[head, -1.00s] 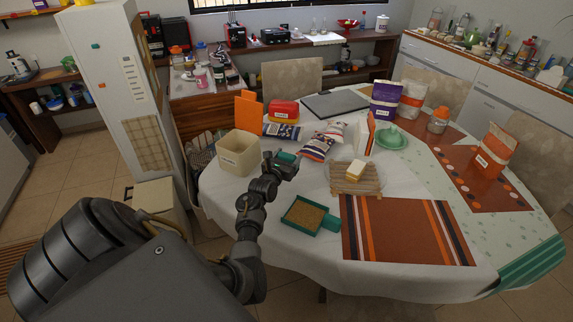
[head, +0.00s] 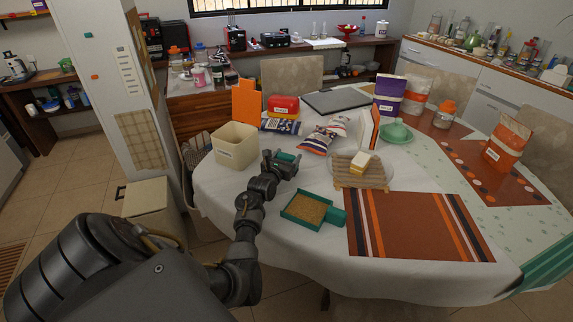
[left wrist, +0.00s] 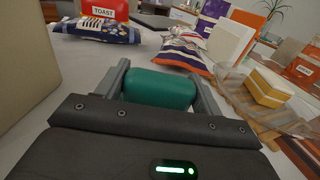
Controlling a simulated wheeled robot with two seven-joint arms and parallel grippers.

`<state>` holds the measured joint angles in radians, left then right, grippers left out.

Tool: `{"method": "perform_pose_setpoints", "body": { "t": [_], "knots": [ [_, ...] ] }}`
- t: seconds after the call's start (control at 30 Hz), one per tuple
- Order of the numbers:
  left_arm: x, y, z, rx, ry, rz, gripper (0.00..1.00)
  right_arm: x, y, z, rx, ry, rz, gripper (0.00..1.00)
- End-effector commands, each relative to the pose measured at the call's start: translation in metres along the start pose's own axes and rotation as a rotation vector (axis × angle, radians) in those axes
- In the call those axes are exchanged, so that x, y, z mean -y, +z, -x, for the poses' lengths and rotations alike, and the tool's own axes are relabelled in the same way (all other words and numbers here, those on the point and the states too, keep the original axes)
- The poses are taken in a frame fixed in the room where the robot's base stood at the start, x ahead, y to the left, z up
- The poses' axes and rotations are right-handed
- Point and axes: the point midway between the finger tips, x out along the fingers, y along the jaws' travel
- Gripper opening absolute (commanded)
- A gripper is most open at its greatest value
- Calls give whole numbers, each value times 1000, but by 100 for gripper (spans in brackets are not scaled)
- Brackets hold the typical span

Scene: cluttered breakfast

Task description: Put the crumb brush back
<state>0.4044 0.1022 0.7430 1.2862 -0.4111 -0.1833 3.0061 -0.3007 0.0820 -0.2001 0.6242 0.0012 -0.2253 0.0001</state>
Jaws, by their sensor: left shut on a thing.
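My left gripper (head: 284,163) is shut on a green block-like part that I take to be the crumb brush (head: 287,157). In the left wrist view the green part (left wrist: 160,88) lies crosswise between the two fingers; any bristles are hidden. The gripper is over the near left part of the table, right of the cream bin and behind the dustpan. A green dustpan (head: 335,216) with brown crumbs in its tray sits near the table's front edge, left of the striped mat. My right gripper is not in view.
The open cream bin (head: 235,156) stands close to the gripper's left. A wooden slatted board (head: 362,181) with a yellow-and-white block (head: 359,164) is to the right. Behind are patterned bags (head: 319,139) and a red toast box (head: 284,106). White cloth is bare around the dustpan.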

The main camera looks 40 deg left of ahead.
Motion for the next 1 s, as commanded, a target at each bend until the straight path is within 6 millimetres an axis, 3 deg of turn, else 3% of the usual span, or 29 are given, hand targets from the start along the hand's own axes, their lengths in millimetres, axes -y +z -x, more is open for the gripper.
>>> {"method": "perform_pose_setpoints", "body": {
  "t": [0.2,0.4,0.43,0.6,0.93,1.0],
  "knots": [
    [0,1,0,1,0,0,32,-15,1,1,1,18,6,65],
    [0,-3,0,2,1,1,32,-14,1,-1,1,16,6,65],
    [0,-3,0,1,1,1,70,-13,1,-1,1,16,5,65],
    [0,-3,0,1,0,1,89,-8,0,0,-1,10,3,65],
    [0,2,0,1,-1,-1,89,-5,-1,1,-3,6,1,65],
    [0,0,8,0,1,2,89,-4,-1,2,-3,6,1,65]
  ]
}}
